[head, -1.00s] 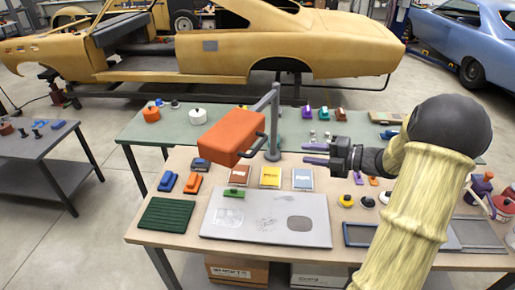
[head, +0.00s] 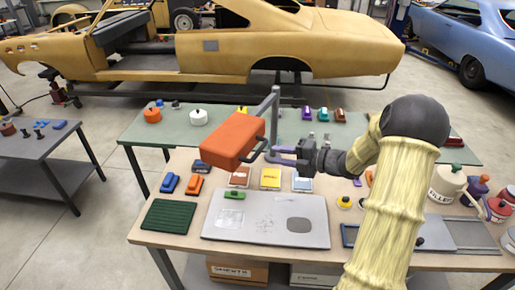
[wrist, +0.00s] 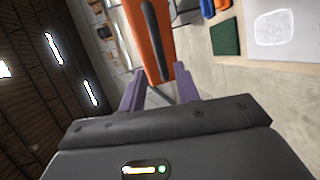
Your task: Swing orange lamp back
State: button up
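The orange lamp (head: 229,139) hangs from a grey post with an arm (head: 274,118) over the wooden-topped table. A dark handle bar (head: 254,149) runs along its side facing my gripper. My gripper (head: 273,155) is just right of the lamp, its purple fingers pointing left at the handle. In the wrist view the orange lamp (wrist: 135,25) and its dark handle (wrist: 155,40) lie ahead. The fingers (wrist: 158,80) are apart, with the handle's near end in line with the gap between them. I cannot tell whether they touch it.
A green ribbed mat (head: 168,215), blue and orange pieces and sample cards (head: 270,177) are nearby. A green-topped table (head: 150,133) stands behind. Cans and pots (head: 447,182) stand at right.

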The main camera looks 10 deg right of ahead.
aim_at(260, 152)
jog(key=p+x, duration=0.3)
jog(key=x, duration=0.5)
jog(key=shift+w+a, duration=0.15)
jog(key=shift+a, duration=0.05)
grip_shut()
